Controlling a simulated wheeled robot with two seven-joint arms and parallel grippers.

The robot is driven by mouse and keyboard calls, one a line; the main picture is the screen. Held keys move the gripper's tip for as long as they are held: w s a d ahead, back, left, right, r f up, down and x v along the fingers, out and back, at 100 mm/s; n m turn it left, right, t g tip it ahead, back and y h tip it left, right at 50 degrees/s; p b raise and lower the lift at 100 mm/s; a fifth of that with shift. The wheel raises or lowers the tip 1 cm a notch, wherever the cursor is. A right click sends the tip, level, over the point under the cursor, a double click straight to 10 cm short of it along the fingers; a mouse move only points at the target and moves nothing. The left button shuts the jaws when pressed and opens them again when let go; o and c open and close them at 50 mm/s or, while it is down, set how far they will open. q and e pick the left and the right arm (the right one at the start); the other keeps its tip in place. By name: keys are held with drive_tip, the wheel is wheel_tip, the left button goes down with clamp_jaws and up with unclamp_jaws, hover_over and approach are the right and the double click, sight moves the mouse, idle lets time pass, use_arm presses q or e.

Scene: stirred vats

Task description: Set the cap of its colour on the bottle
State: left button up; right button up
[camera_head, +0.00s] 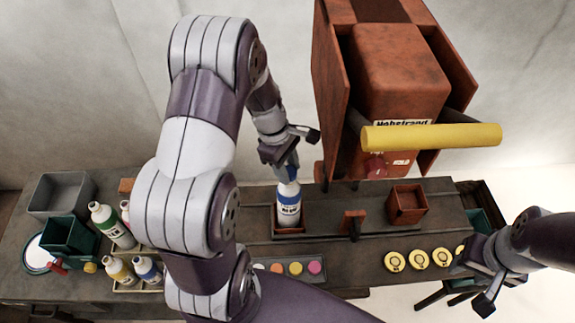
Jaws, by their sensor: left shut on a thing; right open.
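A white bottle with a blue label (289,208) stands upright in a brown holder (290,229) on the table's rail. My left gripper (290,170) is directly above the bottle and shut on a small blue cap (292,172). The cap is at the bottle's mouth; I cannot tell whether it touches. Other caps lie in a row in front: an orange cap (277,268), a yellow cap (295,268) and a pink cap (315,267). A pale cap is partly hidden by my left arm. My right gripper (476,284) is open and empty at the table's right front.
A brown press with a yellow bar (431,137) rises behind the rail. An empty brown box (407,205) stands right of the bottle. Several yellow discs (418,259) lie near my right gripper. Several bottles (112,226), a grey bin (62,195) and a green bin (68,236) are at left.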

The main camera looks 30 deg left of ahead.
use_arm(q)
drive_tip(key=shift+f+b, duration=0.3)
drive_tip(key=shift+f, duration=0.35)
drive_tip(key=o, duration=1.1)
drive_tip(key=shift+r, duration=0.1)
drive_tip(key=p+v, duration=0.1)
drive_tip(key=v, duration=1.1)
drive_tip(key=shift+a+r, duration=0.15)
drive_tip(key=shift+r, duration=0.15)
